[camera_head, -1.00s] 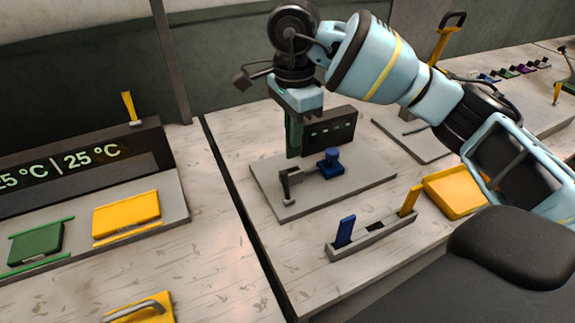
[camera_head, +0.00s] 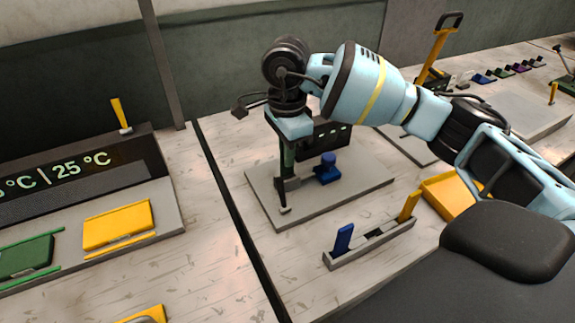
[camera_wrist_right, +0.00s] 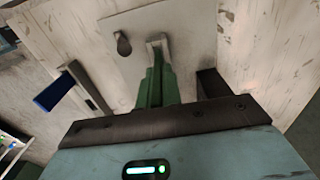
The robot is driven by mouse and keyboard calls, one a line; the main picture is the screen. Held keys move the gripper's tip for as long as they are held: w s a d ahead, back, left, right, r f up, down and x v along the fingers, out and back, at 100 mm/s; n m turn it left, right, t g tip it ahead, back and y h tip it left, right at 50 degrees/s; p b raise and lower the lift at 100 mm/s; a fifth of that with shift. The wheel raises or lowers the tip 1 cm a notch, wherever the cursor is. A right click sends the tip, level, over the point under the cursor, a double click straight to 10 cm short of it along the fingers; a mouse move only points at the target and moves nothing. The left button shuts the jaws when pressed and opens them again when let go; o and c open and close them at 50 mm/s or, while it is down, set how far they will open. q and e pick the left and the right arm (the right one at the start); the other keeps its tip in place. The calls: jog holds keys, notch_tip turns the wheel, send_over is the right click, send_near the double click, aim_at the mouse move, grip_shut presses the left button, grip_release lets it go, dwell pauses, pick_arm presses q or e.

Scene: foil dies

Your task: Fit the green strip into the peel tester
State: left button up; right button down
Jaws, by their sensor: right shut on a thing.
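The peel tester stands mid-view in the head view: a grey base plate (camera_head: 345,190), a small dark clamp post (camera_head: 282,195) at its left, a blue knob (camera_head: 328,170) and a dark display (camera_head: 332,135) behind. My right gripper (camera_head: 288,152) points down over the clamp, shut on the green strip (camera_head: 289,160), which hangs upright. The strip's lower end overlaps the clamp's top; I cannot tell whether it is seated. In the right wrist view the strip (camera_wrist_right: 156,88) runs to the pale clamp (camera_wrist_right: 157,42). My left gripper is out of view.
A grey rack (camera_head: 372,243) in front of the tester holds a blue strip (camera_head: 343,238) and a yellow strip (camera_head: 409,206). A yellow tray (camera_head: 447,198) stands to the right, under my right arm. A yellow block (camera_head: 118,226) and a green block (camera_head: 27,258) sit left.

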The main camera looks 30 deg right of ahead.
aim_at(287, 174)
jog(key=shift+f, duration=1.85)
jog(key=shift+f, duration=0.1)
jog(key=shift+s+f, duration=0.2)
jog(key=shift+f, duration=0.5)
jog(key=c, duration=1.6)
grip_release()
jog(key=shift+f, duration=0.15)
jog(key=shift+a, duration=0.1)
jog(key=r, duration=1.4)
jog(key=shift+w, duration=0.2)
jog(key=shift+f, duration=0.1)
